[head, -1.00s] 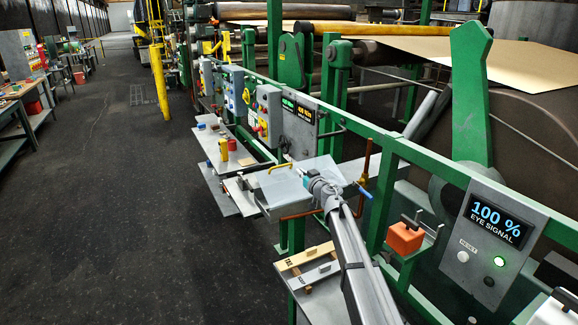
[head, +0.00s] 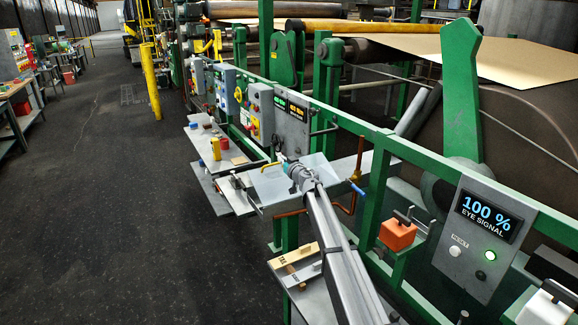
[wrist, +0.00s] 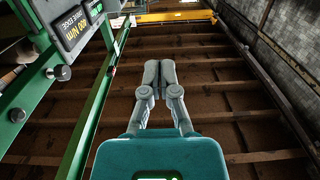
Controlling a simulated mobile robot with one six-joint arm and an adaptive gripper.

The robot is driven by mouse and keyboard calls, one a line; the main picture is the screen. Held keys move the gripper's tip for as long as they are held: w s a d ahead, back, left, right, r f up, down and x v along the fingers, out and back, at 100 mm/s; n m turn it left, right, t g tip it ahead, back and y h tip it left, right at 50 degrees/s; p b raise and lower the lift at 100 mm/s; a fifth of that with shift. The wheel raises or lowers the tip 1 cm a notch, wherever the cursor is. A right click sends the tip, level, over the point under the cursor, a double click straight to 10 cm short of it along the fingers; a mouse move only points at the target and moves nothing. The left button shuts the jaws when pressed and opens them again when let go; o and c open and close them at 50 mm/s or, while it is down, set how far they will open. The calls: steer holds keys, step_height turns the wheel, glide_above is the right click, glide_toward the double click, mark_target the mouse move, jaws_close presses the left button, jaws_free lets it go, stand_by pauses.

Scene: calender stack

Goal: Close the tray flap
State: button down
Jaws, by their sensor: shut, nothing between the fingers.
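A pale grey tray (head: 275,207) juts from the green machine frame in the middle of the head view. A light, thin panel that looks like its flap (head: 268,186) shows at the tray, beside a yellow handle (head: 271,167). I cannot tell the flap's exact angle, and my arm covers part of it. My gripper (head: 283,159) is over the tray near the yellow handle; I cannot tell whether it touches the flap. In the wrist view my gripper (wrist: 160,72) has its fingers together and empty, against the ceiling.
A shelf with small items (head: 215,148) lies beyond the tray. A copper pipe with a blue-ended handle (head: 356,188) stands right of it. An orange block (head: 397,235) and a display box (head: 483,230) are on the right. The dark floor (head: 110,230) at left is clear.

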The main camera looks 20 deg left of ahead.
steer(key=shift+w+a+f+b, duration=0.55)
steer(key=shift+a+f+b, duration=0.1)
steer(key=shift+f+b, duration=0.1)
steer(key=shift+w+a+f+b, duration=0.5)
steer(key=shift+a+f+b, duration=0.15)
steer(key=shift+f+b, duration=0.05)
steer(key=shift+w+d, duration=0.1)
